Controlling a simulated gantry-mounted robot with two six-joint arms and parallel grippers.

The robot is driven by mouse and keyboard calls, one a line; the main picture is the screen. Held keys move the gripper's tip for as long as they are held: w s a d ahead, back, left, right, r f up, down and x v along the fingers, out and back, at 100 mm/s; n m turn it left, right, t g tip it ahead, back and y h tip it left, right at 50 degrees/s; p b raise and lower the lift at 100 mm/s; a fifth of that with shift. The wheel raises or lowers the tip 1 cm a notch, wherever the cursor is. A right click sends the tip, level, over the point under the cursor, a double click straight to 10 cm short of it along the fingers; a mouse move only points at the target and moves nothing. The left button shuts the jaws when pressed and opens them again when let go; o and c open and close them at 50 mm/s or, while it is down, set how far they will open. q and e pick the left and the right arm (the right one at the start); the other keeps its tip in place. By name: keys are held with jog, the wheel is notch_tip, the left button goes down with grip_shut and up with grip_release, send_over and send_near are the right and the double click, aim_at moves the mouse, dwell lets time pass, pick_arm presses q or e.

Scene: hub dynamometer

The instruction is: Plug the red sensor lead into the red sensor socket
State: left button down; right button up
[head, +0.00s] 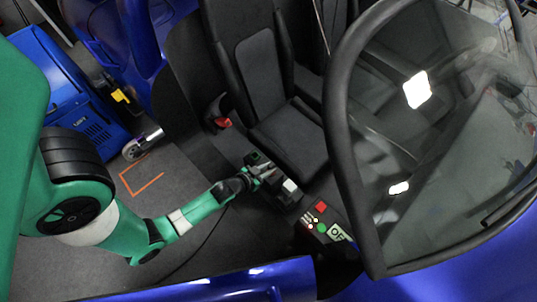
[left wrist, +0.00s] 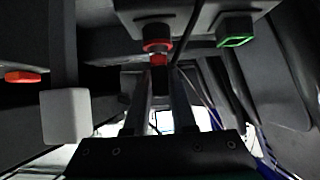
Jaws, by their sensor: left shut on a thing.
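My left gripper (head: 264,176) is in the car, over the front edge of the dark seat. In the left wrist view its two fingers (left wrist: 160,72) are shut on the red sensor lead (left wrist: 159,60), of which only a small red end shows. The red sensor socket (left wrist: 157,44), a red-ringed round port on a grey box (left wrist: 195,18), is right in front of the lead's tip. The two look in line and very close; I cannot tell whether they touch. The lead and socket are too small to make out in the head view. My right gripper is not in view.
A green-rimmed rectangular socket (left wrist: 235,41) is on the same box, right of the red one. A dark cable runs close by the fingers. A white block (left wrist: 66,115) is at left. A button panel (head: 325,224) and the windscreen frame (head: 345,150) lie right of my gripper.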

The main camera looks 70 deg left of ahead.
pick_arm(q)
jog(key=shift+f, duration=0.25)
jog(key=c, duration=0.7)
grip_release()
jog(key=shift+o, duration=0.2)
jog(key=p+v, duration=0.2)
jog(key=v, duration=0.3)
jog(key=shift+w+a+r+p, duration=0.1)
jog(key=shift+r+p, duration=0.1)
jog(key=shift+p, duration=0.1)
jog(key=p+v, duration=0.1)
jog(key=v, duration=0.5)
jog(key=shift+s, duration=0.4)
